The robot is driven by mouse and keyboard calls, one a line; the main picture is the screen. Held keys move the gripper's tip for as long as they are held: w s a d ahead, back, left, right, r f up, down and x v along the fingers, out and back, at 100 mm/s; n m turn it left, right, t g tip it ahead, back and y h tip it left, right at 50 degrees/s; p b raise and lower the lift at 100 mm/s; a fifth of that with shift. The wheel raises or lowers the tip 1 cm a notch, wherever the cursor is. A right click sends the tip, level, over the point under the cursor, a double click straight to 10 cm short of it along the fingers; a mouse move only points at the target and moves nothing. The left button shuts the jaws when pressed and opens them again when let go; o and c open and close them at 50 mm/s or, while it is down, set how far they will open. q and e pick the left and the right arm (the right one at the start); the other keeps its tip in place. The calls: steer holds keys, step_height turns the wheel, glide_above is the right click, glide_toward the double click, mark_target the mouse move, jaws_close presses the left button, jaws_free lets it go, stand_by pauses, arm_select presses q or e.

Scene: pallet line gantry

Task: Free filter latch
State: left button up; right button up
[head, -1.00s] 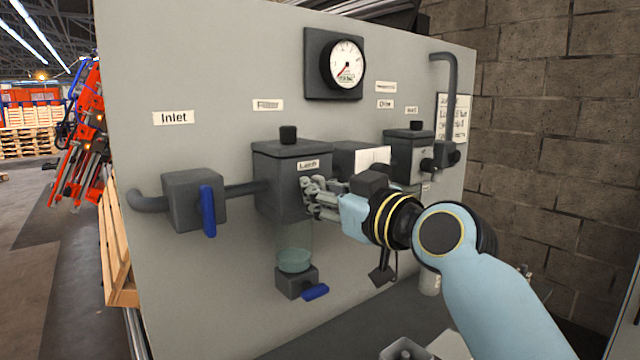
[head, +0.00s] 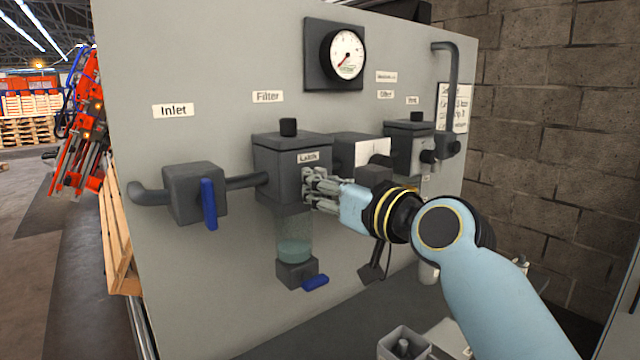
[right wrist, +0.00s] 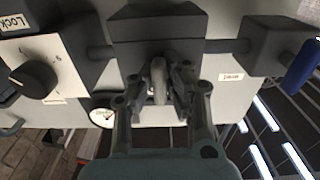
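The dark grey filter housing (head: 280,172) stands on the grey panel, with a "Latch" label (head: 308,157) on its front. A clear bowl (head: 294,238) with teal liquid hangs under it. My right gripper (head: 322,190) is at the housing's right front, just below the label. In the right wrist view, my right gripper (right wrist: 160,85) has its fingers drawn in on both sides of a small, light grey, rounded tab that looks like the latch (right wrist: 158,70). The fingers appear closed on it, and they hide part of it. My left gripper is not in view.
A blue-handled inlet valve (head: 208,204) is at the left, and another blue handle (head: 315,282) sits under the bowl. A pressure gauge (head: 346,54) is above. A grey bin (head: 404,343) stands at the front. A brick wall (head: 550,140) is at the right.

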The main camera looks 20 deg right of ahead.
steer(key=o, duration=0.5)
steer(key=shift+c, duration=0.2)
steer(key=v, duration=1.2)
